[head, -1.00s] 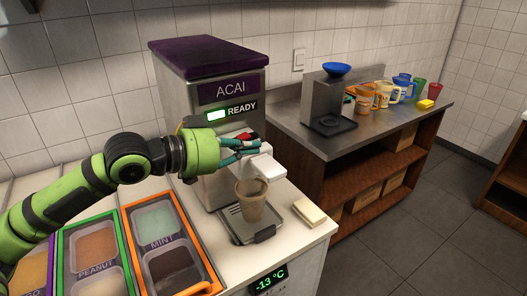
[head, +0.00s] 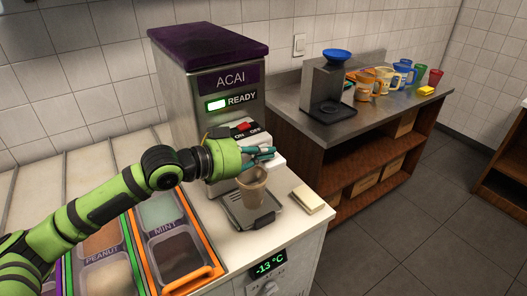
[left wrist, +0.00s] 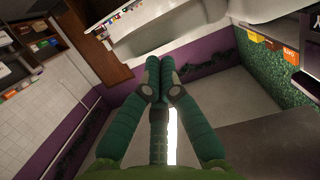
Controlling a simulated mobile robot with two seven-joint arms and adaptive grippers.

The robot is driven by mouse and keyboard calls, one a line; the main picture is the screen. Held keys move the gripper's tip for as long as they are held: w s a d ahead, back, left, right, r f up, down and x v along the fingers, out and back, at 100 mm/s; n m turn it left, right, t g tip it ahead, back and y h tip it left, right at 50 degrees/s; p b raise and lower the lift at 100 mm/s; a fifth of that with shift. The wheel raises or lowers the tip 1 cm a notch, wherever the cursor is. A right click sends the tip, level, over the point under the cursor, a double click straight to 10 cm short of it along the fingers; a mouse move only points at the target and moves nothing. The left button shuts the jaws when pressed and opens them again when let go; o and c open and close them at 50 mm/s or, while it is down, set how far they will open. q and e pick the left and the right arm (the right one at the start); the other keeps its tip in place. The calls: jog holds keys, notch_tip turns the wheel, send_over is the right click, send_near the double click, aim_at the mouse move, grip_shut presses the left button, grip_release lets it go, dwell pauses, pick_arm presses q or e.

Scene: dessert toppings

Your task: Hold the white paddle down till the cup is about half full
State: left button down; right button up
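The brown cup (head: 253,190) stands upright on the drip tray of the acai machine (head: 227,88). I cannot make out its fill level. The white paddle (head: 275,160) is at the machine's front, above the cup and partly hidden by my left gripper. My left gripper (head: 268,152) is at the paddle, just below the red switch (head: 243,127). Whether it touches the paddle is unclear. In the left wrist view its green fingers (left wrist: 159,78) are together with nothing between them, and a white part (left wrist: 160,28) lies beyond the tips. My right gripper is out of view.
Topping tubs (head: 172,252) stand at the lower left, under my left arm. A pale block (head: 307,199) lies right of the drip tray (head: 250,222). A side counter (head: 335,128) holds a grey machine (head: 327,85) and several colored cups.

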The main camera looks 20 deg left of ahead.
aim_at(265, 168)
pick_arm(q)
jog(key=shift+s+d+f+m, duration=0.1)
jog(key=shift+d+f+m, duration=0.1)
jog(key=shift+m, duration=0.1)
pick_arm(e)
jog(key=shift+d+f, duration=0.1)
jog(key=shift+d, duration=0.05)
pick_arm(q)
jog(key=shift+s+f+m+y, duration=0.1)
jog(key=shift+f+m+y, duration=0.2)
jog(key=shift+f+m, duration=0.15)
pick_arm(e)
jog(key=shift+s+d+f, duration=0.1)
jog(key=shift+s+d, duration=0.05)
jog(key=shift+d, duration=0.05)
pick_arm(q)
jog(key=shift+s+d+f+m+t+b, duration=0.15)
jog(key=shift+d+f+m+t+b, duration=0.15)
jog(key=shift+f+m+t, duration=0.45)
jog(key=shift+g, duration=0.25)
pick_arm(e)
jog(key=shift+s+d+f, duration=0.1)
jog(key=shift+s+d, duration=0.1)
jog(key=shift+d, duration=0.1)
pick_arm(q)
jog(key=shift+f, duration=0.25)
dwell(1.1)
